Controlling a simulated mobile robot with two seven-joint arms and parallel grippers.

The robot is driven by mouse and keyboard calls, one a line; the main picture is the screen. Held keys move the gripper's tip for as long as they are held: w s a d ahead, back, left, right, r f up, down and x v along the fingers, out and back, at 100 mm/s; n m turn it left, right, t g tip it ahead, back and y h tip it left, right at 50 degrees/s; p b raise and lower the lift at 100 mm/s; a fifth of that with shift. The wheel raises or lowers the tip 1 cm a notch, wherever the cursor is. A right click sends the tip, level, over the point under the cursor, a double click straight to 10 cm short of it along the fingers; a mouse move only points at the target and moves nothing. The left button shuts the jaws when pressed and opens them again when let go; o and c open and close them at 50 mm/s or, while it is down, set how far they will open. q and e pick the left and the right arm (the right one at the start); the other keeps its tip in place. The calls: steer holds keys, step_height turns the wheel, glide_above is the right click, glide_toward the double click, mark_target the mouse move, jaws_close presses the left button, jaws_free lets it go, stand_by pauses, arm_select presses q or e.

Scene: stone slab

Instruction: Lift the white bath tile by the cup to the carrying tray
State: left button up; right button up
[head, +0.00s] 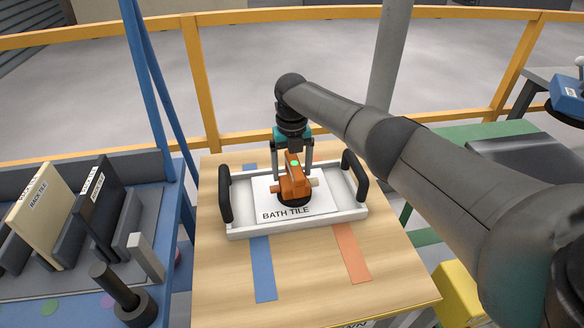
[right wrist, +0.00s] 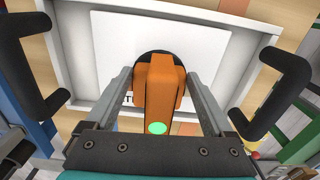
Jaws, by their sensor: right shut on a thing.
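The white bath tile (head: 265,190), lettered BATH TILE, is within the rim of the white carrying tray (head: 345,213). It looks flat; whether it touches the tray floor I cannot tell. The orange cup (head: 294,187) with a black round foot sits on the tile and shows a green light. My right gripper (head: 293,174) is shut on the cup's handle from above. In the right wrist view the cup (right wrist: 160,85) is between the fingers, with the tile (right wrist: 205,45) behind it, inside the tray (right wrist: 70,45). My left gripper is not in view.
The tray has black handles (head: 225,193) (head: 354,177) at both ends and stands on a wooden table (head: 310,275) with blue and orange strips. At left, a blue bench (head: 172,255) holds a rack with an upright cream tile (head: 38,213) and a dark one (head: 95,205). A yellow railing runs behind.

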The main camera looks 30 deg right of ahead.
mark_target(291, 156)
steer(key=shift+w+r, duration=0.1)
steer(key=shift+r, duration=0.05)
steer(key=o, duration=1.5)
steer(key=shift+c, duration=0.2)
steer(key=shift+o, duration=0.2)
step_height(291, 156, up, 5)
steer(key=shift+f+p, duration=0.2)
steer(key=shift+p, duration=0.6)
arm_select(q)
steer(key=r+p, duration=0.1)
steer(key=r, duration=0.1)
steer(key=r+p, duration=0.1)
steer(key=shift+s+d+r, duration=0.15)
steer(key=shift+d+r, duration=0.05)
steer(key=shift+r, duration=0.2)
arm_select(e)
step_height(291, 156, up, 11)
steer(key=shift+f, duration=0.2)
